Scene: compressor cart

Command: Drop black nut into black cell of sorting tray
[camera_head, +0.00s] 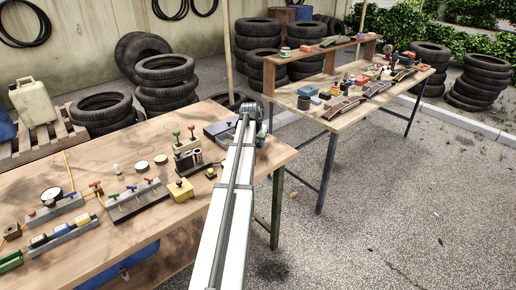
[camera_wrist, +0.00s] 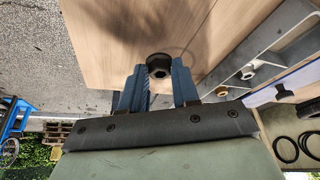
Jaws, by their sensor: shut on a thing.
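In the wrist view, my gripper (camera_wrist: 160,78) points at the wooden bench with its two blue fingers shut on the black nut (camera_wrist: 159,62). The nut is a dark ring with a central hole, held at the fingertips over bare wood. The grey sorting tray (camera_wrist: 226,69) is to the right of the fingers, apart from them, and partly cut off. A silvery nut and a brass-coloured nut are at the tray. I cannot make out the black cell. In the head view, the tray (camera_head: 214,129) is at the bench's far right corner, partly behind my arm.
A second table (camera_head: 345,118) with tools stands behind right. Tyre stacks are at the back. Bare wood lies beneath my gripper.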

